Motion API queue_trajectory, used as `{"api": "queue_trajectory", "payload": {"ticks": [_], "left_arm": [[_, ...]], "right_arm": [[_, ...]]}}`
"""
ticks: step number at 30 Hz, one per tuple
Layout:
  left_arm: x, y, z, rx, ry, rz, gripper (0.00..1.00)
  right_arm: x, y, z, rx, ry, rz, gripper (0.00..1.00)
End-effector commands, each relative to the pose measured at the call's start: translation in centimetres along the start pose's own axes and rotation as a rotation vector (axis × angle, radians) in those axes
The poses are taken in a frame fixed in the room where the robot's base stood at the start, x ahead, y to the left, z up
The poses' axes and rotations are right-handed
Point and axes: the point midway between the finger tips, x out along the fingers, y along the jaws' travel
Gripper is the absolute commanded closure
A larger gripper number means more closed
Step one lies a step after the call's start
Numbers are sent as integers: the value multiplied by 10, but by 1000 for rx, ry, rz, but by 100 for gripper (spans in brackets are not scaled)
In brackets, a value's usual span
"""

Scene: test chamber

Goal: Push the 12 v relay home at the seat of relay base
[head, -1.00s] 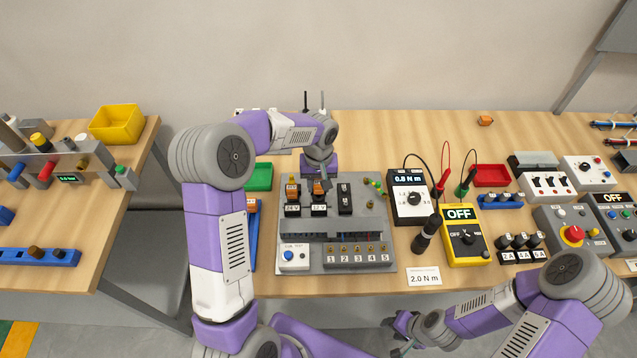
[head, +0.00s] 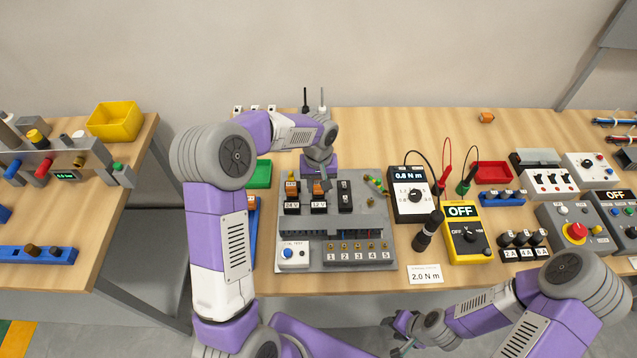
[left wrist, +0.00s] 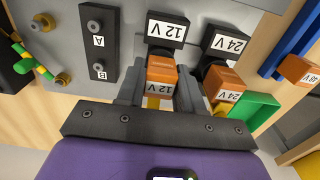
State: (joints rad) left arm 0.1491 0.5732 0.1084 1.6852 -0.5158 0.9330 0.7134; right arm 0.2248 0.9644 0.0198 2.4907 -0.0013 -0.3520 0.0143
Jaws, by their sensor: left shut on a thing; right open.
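The orange 12 V relay (left wrist: 161,75) is between the fingers of my left gripper (left wrist: 160,95), which is shut on it. In the left wrist view the relay is at the black relay base marked 12 V (left wrist: 166,30); I cannot tell how deep it sits. In the head view my left gripper (head: 320,184) hides part of the relay and stands over the 12 V base (head: 319,205). My right gripper (head: 402,330) is open and empty, low in front of the bench edge.
An orange relay marked 24 V (left wrist: 225,84) is in the neighbouring 24 V base (left wrist: 226,45). A black block marked A and B (left wrist: 98,40) stands on the other side. The grey panel (head: 370,235) carries a numbered terminal row. A green tray (head: 259,174) lies left of it.

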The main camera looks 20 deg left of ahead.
Motion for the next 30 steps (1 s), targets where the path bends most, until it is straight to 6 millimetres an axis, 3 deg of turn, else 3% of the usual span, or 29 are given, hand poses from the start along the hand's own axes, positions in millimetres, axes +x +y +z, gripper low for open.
{"api": "queue_trajectory", "payload": {"ticks": [7, 8, 13, 23, 30], "left_arm": [[7, 0, 0, 0, 0, 0, 95], [7, 0, 0, 0, 0, 0, 61], [6, 0, 0, 0, 0, 0, 35], [3, 0, 0, 0, 1, 0, 34], [-34, 1, -1, 1, 5, 2, 34]], "right_arm": [[5, 2, 0, 0, 0, 0, 57], [5, 2, 0, 0, 0, 0, 57], [4, 2, 0, 0, 0, 0, 57], [4, 1, 0, 0, 0, 0, 57], [-1, 0, 0, 0, 0, 0, 57]]}}
